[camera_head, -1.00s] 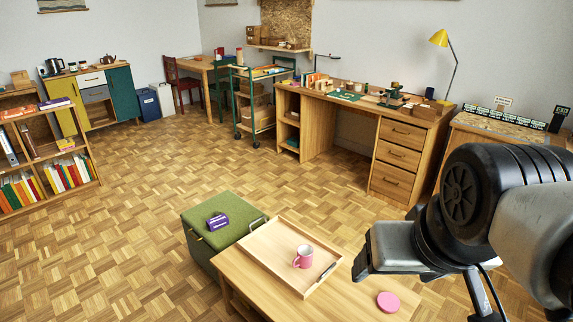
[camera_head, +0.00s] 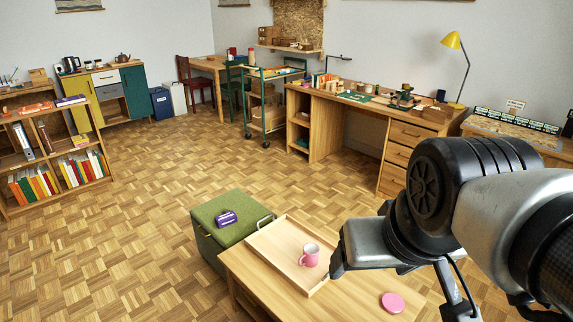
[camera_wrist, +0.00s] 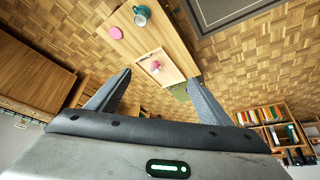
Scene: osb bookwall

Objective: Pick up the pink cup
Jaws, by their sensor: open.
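The pink cup (camera_head: 310,255) stands upright in a wooden tray (camera_head: 276,252) on a low wooden table (camera_head: 262,294) in the head view. Its handle is on the left side. The cup also shows small in the wrist view (camera_wrist: 155,66), in the tray between my fingers' directions but well beyond them. My gripper (camera_wrist: 160,82) is open and empty in the wrist view, with its two fingers spread apart. In the head view my arm is at the right and its lower part is cut off by the frame, so the fingertips are hidden there.
A pink round disc (camera_head: 392,302) lies on the table right of the tray. A teal mug (camera_wrist: 141,16) stands on the table in the wrist view. A green storage box (camera_head: 230,215) with a purple item (camera_head: 226,218) adjoins the table. The floor to the left is open.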

